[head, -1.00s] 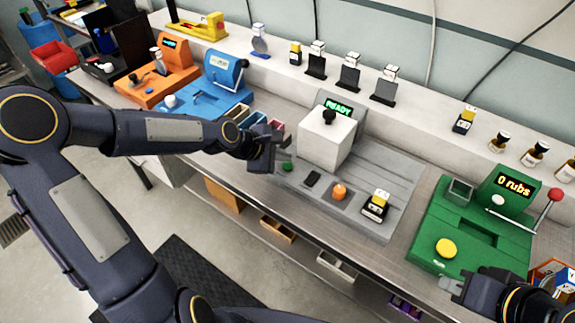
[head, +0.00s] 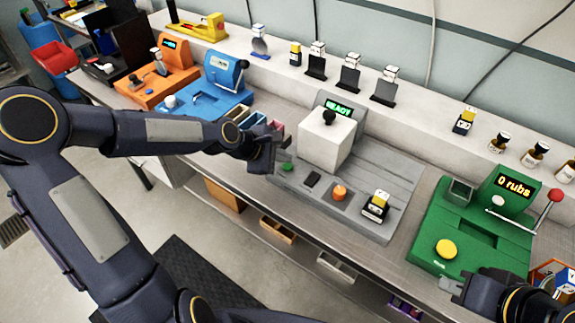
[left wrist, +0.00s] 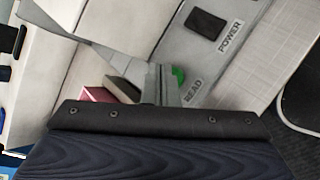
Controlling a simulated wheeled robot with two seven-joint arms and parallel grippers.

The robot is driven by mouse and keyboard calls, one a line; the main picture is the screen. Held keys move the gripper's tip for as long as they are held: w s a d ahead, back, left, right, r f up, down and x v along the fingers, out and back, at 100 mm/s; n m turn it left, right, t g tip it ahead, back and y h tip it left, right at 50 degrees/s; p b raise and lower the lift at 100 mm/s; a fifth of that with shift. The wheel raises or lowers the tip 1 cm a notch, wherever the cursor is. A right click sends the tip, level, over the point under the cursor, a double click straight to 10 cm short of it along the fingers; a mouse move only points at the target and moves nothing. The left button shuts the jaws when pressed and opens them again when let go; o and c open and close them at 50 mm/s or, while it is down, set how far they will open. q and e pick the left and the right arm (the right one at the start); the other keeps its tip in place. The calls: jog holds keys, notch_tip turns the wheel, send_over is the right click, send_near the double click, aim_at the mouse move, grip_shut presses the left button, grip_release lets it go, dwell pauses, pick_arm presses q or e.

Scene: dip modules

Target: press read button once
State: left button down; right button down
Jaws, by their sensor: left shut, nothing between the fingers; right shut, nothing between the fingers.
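The grey reader station stands mid-bench with a white cube-shaped block with a black knob (head: 325,139) on it and a green READY display (head: 338,108). Its green read button (head: 287,168) is at the front left corner. In the left wrist view the green button (left wrist: 179,76) shows beside the word READ, partly hidden behind my fingers. My left gripper (head: 277,160) is shut and empty, its tips right at the button; I cannot tell whether they touch it. My right gripper (head: 448,285) is shut and empty, low at the right by the green machine.
The green machine (head: 470,235) reads 0 rubs.

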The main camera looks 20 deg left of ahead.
aim_at(283, 168)
dwell(0.6)
pick_arm(q)
jog(key=shift+f+b, duration=0.3)
jog(key=shift+f, duration=0.15)
jog(key=shift+f+b, duration=0.3)
jog(key=shift+f, duration=0.1)
dwell(0.4)
dwell(0.3)
jog(key=shift+r+p, duration=0.65)
jog(key=shift+r, duration=0.2)
notch_tip(283, 168, up, 5)
jog(key=p, duration=0.4)
